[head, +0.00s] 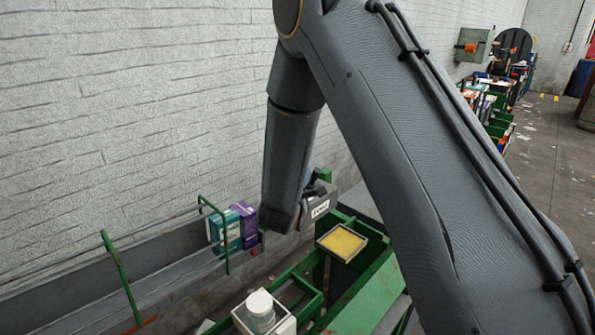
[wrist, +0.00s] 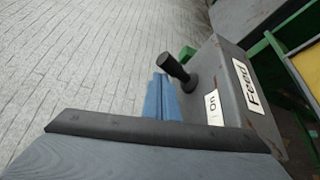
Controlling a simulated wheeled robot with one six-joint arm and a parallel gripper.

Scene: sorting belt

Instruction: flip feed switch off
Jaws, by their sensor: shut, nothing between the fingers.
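The feed switch is a grey box (wrist: 240,100) with a white "Feed" label and a smaller label that seems to read "on". Its black lever (wrist: 176,70) sticks out from the side facing the wall, toward the upper left in the wrist view. The box also shows in the head view (head: 318,209), beside the end of my arm. My gripper (wrist: 161,88) is shut and empty; its blue fingers show just left of the lever and box, partly hidden by my wrist. I cannot tell whether they touch the lever.
A green frame holds a yellow-bottomed tray (head: 342,243) right of the switch box. A white bin with a white-lidded jar (head: 260,308) stands nearer. Teal (head: 226,231) and purple (head: 244,221) boxes sit on the belt at left. The brick wall (head: 120,120) stands close behind.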

